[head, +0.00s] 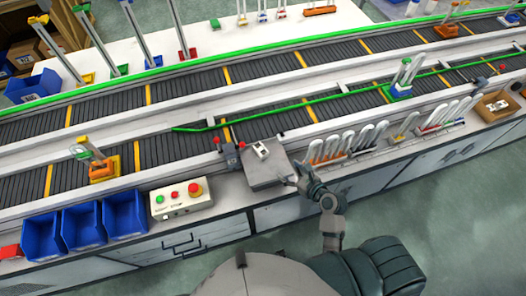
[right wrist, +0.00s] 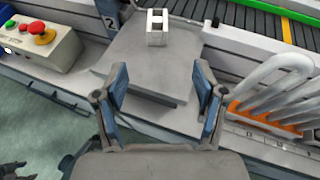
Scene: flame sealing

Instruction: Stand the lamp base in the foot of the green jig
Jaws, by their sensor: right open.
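A small white block with dark openings (head: 261,150) sits on a grey plate (head: 262,176) in front of the conveyor. It also shows in the right wrist view (right wrist: 156,27); I cannot tell whether it is the lamp base. A post with a green foot (head: 118,70) stands on the far table. A jig with a blue foot and some green on it (head: 400,91) stands on the near conveyor. I cannot tell which is the green jig. My right gripper (head: 294,180) is open and empty at the plate's right edge, also in the right wrist view (right wrist: 161,86). My left gripper is not in view.
A control box with a red button (head: 182,198) and blue bins (head: 83,227) stand left of the plate. White U-shaped tubes in a rack (head: 340,155) stand close on its right. An orange-footed jig (head: 104,169) stands on the near conveyor at left. A green rail (head: 300,102) runs along the conveyor.

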